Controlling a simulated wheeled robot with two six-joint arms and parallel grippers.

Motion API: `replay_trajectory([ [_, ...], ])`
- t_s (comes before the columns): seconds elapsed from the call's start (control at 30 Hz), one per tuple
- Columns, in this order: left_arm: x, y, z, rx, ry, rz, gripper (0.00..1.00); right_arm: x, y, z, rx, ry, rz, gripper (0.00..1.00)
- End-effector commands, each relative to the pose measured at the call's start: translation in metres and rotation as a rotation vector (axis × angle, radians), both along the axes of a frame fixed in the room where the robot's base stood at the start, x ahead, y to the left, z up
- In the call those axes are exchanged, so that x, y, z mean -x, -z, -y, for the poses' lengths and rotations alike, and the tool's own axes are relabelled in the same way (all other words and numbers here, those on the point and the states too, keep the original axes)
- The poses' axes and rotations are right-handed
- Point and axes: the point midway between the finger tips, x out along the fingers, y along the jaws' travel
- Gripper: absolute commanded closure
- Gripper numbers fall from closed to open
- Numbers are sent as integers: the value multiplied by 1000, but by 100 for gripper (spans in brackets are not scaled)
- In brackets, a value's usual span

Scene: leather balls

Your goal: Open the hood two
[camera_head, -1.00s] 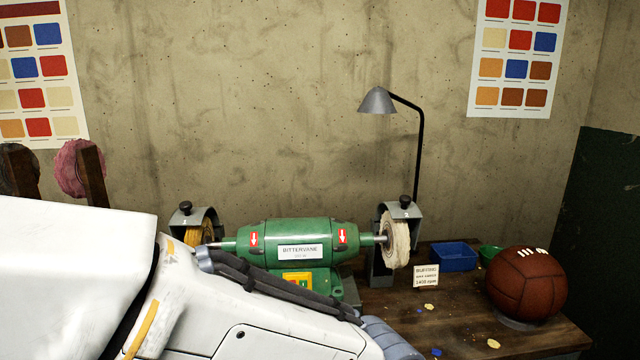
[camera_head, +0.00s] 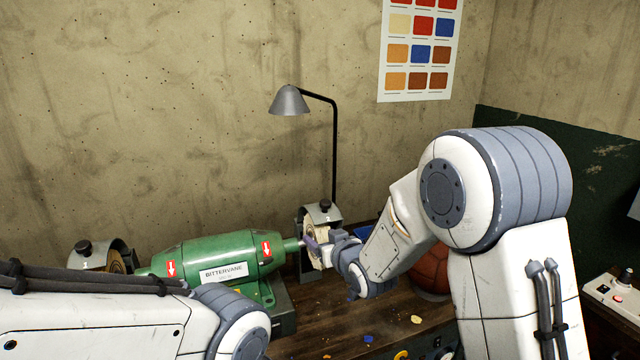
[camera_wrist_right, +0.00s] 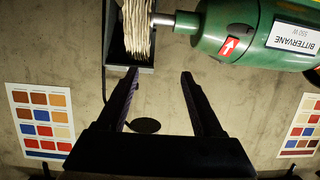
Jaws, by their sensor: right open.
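Two grey hoods with black knobs partly enclose the wheels of a green bench buffer (camera_head: 215,260) marked BITTERVANE. The left hood (camera_head: 118,246) stands at the buffer's left end. The right hood (camera_head: 324,214) covers the back and top of a pale cloth wheel (camera_head: 316,256), and its front is open. My left gripper is out of frame.
A lamp (camera_head: 290,101) on a thin black pole rises behind the right hood. A brown leather ball (camera_head: 430,270) and a blue tray (camera_head: 369,236) are partly hidden behind my right arm. Small scraps lie on the wooden bench (camera_head: 340,318). A control box (camera_head: 614,297) stands at far right.

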Motion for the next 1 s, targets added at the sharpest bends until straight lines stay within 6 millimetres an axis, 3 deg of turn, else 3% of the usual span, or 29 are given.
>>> replay_trajectory([
  [0.03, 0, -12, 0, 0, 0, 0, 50, -15, -11, 12, -24, 13, 61, 32],
  [0.1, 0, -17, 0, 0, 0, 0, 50, -28, -21, 22, -55, 19, 143, 32],
  [0.33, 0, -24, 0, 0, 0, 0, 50, -45, -37, 37, -104, 24, 273, 32],
  [0.47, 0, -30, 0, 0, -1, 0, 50, -56, -39, 34, -107, 23, 282, 32],
  [0.8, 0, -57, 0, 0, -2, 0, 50, -112, -40, 15, -107, 23, 280, 32],
  [1.0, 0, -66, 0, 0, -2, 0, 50, -134, -39, 8, -107, 23, 280, 32],
])
